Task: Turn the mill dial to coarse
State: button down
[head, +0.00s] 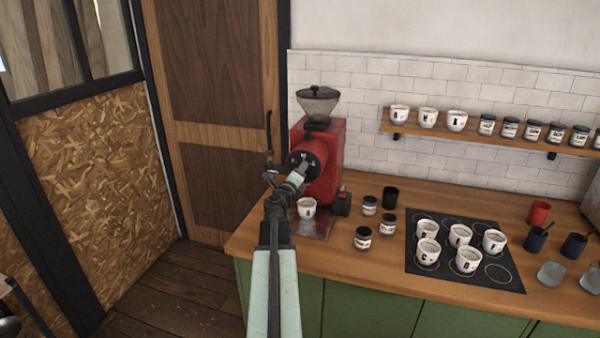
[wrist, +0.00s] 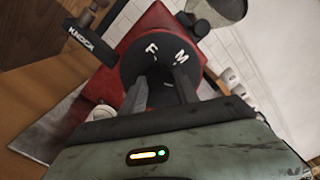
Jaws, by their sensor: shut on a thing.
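The red mill (head: 330,140) stands at the left end of the counter with a bean hopper on top. Its round black dial (head: 318,152) faces me. In the wrist view the dial plate (wrist: 133,68) shows white letters F and M along its upper part; its lower part and any other letter are hidden behind my fingers. My gripper (head: 298,169) is at the dial's front. In the wrist view my gripper (wrist: 163,88) has one finger on each side of the dark middle knob and is shut on it. I cannot make out where the knob points.
A white cup (head: 307,208) stands below the dial, on a metal tray. A small black knock box (head: 342,203) is to its right. Several jars and a black mat (head: 420,262) with lettered cups lie further right. A wooden door (head: 215,100) is at left.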

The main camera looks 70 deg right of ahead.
dwell(0.3)
jog(key=c, duration=0.9)
grip_release()
jog(key=a, duration=0.7)
jog(key=shift+s+a, duration=0.2)
jog(key=shift+a, duration=0.15)
